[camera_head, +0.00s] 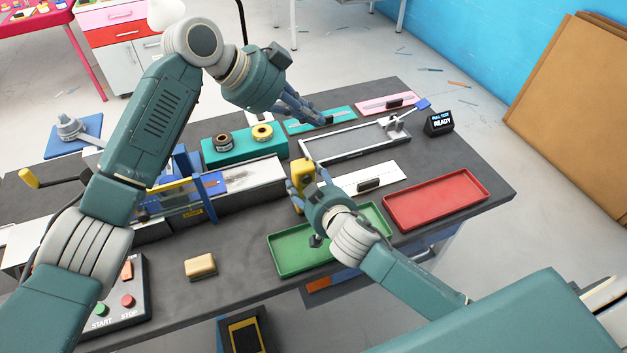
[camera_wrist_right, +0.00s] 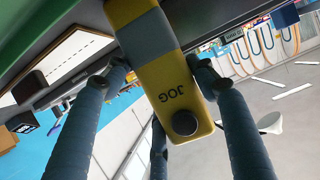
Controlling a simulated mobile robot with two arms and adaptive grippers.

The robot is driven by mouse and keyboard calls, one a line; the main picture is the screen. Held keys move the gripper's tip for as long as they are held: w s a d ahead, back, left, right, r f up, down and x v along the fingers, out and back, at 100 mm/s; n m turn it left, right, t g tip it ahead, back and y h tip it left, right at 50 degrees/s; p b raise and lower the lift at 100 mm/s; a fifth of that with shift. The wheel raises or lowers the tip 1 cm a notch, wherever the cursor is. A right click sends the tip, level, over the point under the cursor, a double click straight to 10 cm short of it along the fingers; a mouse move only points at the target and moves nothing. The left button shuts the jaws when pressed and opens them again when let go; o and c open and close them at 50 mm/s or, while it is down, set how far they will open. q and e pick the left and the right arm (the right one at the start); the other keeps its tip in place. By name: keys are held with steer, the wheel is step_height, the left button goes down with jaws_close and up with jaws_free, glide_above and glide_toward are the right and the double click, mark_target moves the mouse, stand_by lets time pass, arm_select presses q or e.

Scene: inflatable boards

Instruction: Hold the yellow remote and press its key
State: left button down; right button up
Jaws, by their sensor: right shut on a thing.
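The yellow remote (camera_head: 301,171) is held upright above the dark bench by my right gripper (camera_head: 312,192). In the right wrist view the remote (camera_wrist_right: 165,65) shows a grey band, the word JOG and a round black key (camera_wrist_right: 186,123) near its lower end. The fingers of my right gripper (camera_wrist_right: 160,68) close on its sides, and the key is uncovered. My left gripper (camera_head: 305,112) hangs above the far part of the bench, beyond the remote and apart from it. Its fingers point right and look close together, but their opening is unclear.
A green tray (camera_head: 285,262) lies below the right gripper, with a red tray (camera_head: 396,214) to its right. A grey frame (camera_head: 327,152) and a READY display (camera_head: 438,122) stand farther back. A tan block (camera_head: 200,266) and a START/STOP box (camera_head: 139,314) are at the front left.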

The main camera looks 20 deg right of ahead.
mark_target(307, 179)
arm_select(q)
steer(key=s+a+f+m+t+y, duration=0.1)
steer(key=s+f+m+t+y, duration=0.1)
steer(key=s+f+m+y, duration=0.2)
steer(key=s+m+y, duration=0.3)
steer(key=m+y, duration=0.2)
steer(key=m, duration=0.2)
steer(key=shift+a+f, duration=0.2)
steer(key=shift+f, duration=0.15)
steer(key=shift+f, duration=0.1)
steer(key=x, duration=1)
